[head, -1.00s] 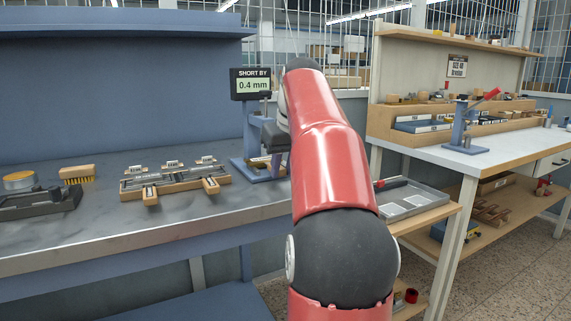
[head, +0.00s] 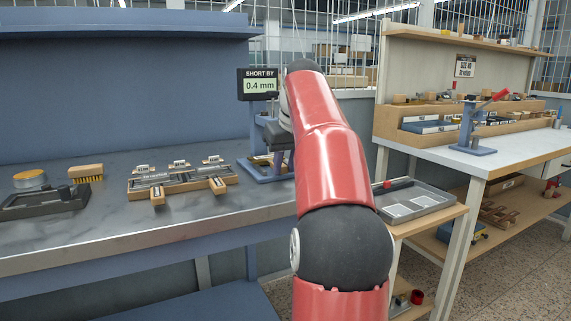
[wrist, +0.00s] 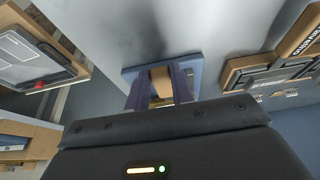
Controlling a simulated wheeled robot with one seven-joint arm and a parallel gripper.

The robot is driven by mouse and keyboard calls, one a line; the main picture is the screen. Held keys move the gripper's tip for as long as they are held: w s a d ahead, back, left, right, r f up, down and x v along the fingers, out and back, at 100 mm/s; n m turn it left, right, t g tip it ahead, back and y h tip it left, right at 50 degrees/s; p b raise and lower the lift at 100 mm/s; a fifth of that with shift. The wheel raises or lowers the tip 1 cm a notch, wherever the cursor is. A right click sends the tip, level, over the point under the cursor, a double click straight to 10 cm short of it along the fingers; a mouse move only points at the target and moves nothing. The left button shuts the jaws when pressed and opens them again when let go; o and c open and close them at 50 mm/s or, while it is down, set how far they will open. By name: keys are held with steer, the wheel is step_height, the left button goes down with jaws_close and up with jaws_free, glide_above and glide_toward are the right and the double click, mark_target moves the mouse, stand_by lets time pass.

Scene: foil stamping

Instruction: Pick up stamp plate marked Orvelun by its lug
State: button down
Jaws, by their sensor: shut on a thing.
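My gripper (wrist: 160,92) is shut on a wooden lug (wrist: 161,80), with one dark finger on each side. The lug is over the blue base (wrist: 190,66) of the gauge stand; whether it touches the base I cannot tell. Any plate and lettering belonging to this lug are hidden. A wooden rack (head: 190,187) with small white labels stands on the bench, with two lugs sticking out in front. At the wrist view's right edge, a dark-lettered wooden piece (wrist: 303,38) shows; the lettering may read Orvelun.
The gauge stand's display (head: 258,85) reads "SHORT BY 0.4 mm". A brush (head: 86,172), a round tin (head: 31,180) and a dark fixture (head: 45,202) lie at the bench's left. A grey tray (head: 412,204) stands right of my arm. The bench front is clear.

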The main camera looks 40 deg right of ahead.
steer(key=shift+w+d+r, duration=0.15)
steer(key=shift+w+r, duration=0.5)
steer(key=shift+r, duration=0.15)
steer(key=shift+w+d+r, duration=0.15)
steer(key=shift+w+r, duration=0.45)
steer(key=shift+r, duration=0.15)
steer(key=shift+w, duration=0.1)
